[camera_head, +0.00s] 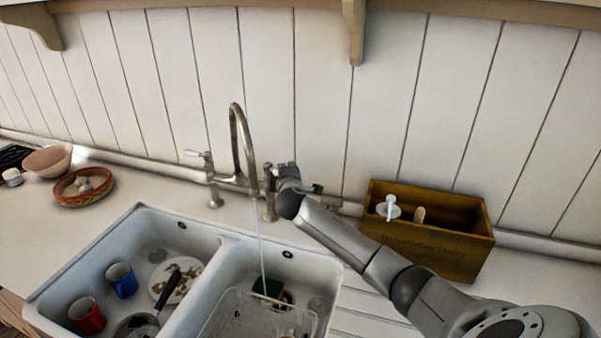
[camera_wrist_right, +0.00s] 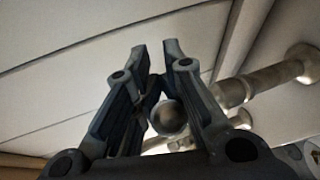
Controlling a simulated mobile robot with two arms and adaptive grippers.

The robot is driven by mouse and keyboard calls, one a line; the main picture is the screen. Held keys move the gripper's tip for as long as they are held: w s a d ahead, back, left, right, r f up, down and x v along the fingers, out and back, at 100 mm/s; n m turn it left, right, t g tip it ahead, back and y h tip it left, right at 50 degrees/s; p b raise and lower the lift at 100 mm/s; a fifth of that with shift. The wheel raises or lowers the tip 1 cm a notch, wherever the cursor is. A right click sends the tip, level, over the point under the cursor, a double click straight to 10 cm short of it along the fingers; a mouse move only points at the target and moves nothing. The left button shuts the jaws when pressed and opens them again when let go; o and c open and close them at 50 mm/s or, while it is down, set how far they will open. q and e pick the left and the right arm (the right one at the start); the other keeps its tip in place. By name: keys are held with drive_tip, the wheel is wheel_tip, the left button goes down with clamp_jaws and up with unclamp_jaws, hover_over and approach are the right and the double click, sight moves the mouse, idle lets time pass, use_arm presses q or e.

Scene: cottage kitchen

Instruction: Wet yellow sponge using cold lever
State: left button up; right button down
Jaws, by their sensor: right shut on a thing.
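The metal faucet (camera_head: 236,130) stands behind the sink, and a thin stream of water (camera_head: 260,245) falls from its spout into the right basin. My right gripper (camera_head: 284,170) is at the faucet's right side, shut on the right lever, which it mostly hides. In the right wrist view a round metal end (camera_wrist_right: 168,118) shows between the fingers of the gripper (camera_wrist_right: 157,60). The left lever (camera_head: 194,153) has a white handle and is free. A dark green block (camera_head: 268,287) lies in the right basin near the stream; I cannot tell whether it is the sponge. My left gripper is out of view.
The left basin holds a blue mug (camera_head: 121,280), a red mug (camera_head: 87,316), a dirty plate and a dark-handled pan. A clear rack (camera_head: 235,318) sits in the right basin. A wooden box (camera_head: 440,245) stands behind my right arm. A bowl (camera_head: 47,160) and basket are at left.

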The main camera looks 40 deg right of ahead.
drive_tip(key=shift+s+a+f+m+g+h+b, duration=0.25)
drive_tip(key=shift+m+g+h, duration=0.1)
drive_tip(key=shift+m+h, duration=0.15)
drive_tip(key=shift+s+a+f+m+g+h+b, duration=0.15)
drive_tip(key=shift+a+m+g+h, duration=0.1)
drive_tip(key=shift+m+g+h, duration=0.2)
drive_tip(key=c, duration=1.8)
unclamp_jaws()
drive_tip(key=o, duration=0.3)
drive_tip(key=shift+s+a+r, duration=0.1)
drive_tip(key=shift+s+r, duration=0.05)
drive_tip(key=shift+r, duration=0.1)
drive_tip(key=shift+o, duration=0.2)
drive_tip(key=s+a, duration=0.8)
drive_tip(key=s, duration=0.1)
drive_tip(key=shift+s+a+r, duration=0.15)
drive_tip(key=shift+s+a, duration=0.1)
drive_tip(key=shift+s, duration=0.15)
